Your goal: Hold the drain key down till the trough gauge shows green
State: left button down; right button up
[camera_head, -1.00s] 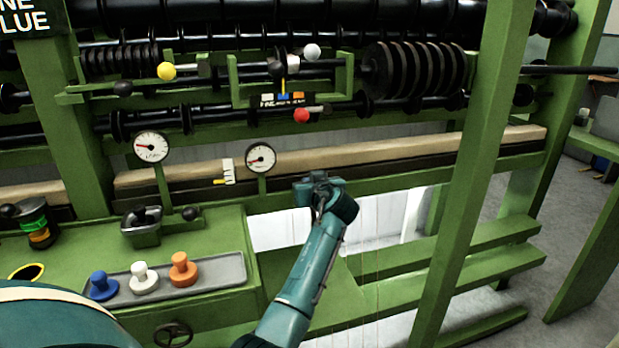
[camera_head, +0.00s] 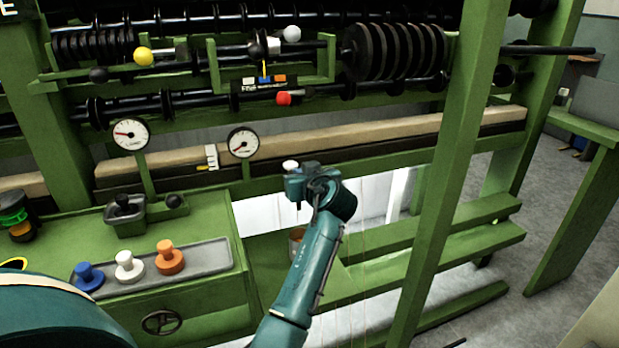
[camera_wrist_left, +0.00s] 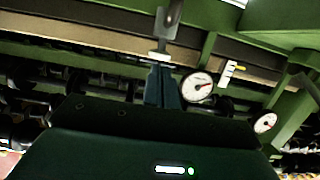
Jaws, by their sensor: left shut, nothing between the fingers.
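My left gripper (camera_head: 296,186) is at mid-picture in the head view, in front of the green frame rail. In the left wrist view its fingers (camera_wrist_left: 162,86) are closed with nothing between them. A white-topped key (camera_wrist_left: 160,57) on a metal stem shows just off the fingertips there; I cannot tell whether they touch. A white cap (camera_head: 290,165), likely the same key, shows beside the gripper in the head view.
A green bench (camera_head: 200,220) at left carries a grey tray (camera_head: 215,258) with blue, white and orange knobs. A small white scale (camera_head: 212,157) with a yellow pointer sits between the dials. A green post (camera_head: 455,170) rises right of my arm. Rollers and spools fill the back.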

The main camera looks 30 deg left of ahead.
pick_arm(q)
jog(key=v, duration=0.7)
jog(key=shift+r, duration=0.25)
jog(key=shift+d, duration=0.1)
jog(key=shift+s, duration=0.1)
